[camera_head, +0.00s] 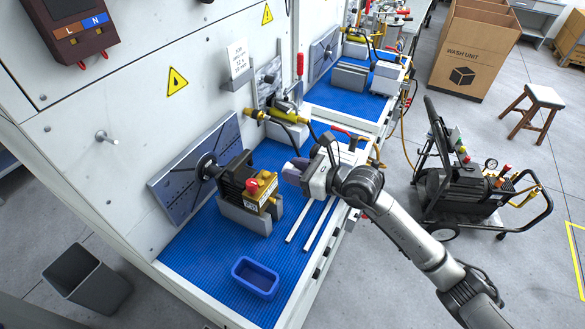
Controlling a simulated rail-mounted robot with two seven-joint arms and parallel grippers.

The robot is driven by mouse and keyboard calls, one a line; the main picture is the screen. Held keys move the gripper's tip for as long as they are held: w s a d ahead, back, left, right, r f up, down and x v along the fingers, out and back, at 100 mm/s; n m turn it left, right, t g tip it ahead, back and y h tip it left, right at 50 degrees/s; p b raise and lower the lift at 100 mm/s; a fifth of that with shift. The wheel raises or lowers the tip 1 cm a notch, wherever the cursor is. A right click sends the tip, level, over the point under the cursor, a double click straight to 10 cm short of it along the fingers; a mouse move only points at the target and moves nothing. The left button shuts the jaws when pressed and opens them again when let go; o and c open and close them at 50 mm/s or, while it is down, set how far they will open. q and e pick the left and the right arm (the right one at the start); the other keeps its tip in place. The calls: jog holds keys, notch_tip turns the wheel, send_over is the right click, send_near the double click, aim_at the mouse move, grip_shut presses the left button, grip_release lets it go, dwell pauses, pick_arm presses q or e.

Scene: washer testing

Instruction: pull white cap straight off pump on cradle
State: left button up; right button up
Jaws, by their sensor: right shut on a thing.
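The pump (236,176) has a black motor body and a yellow head with a red knob. It lies on a grey cradle (243,217) on the blue mat, with its back end towards the wall plate. My right gripper (287,172) is just right of the pump's yellow head, with its fingers pointing left at it. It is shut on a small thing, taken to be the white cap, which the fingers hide. I cannot tell whether the cap still touches the pump. My left gripper is not in view.
A blue tray (238,272) sits at the mat's front. Two white rails (303,222) run along the mat right of the pump. A second station (352,76) with another cradle is behind. A grey bin (88,284) stands at left and a wheeled pump cart (460,192) at right.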

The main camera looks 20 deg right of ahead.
jog(key=shift+s+d+f, duration=0.15)
jog(key=shift+s+d, duration=0.25)
jog(key=shift+s, duration=0.1)
jog(key=shift+s+d, duration=0.15)
jog(key=shift+s, duration=0.05)
dwell(0.4)
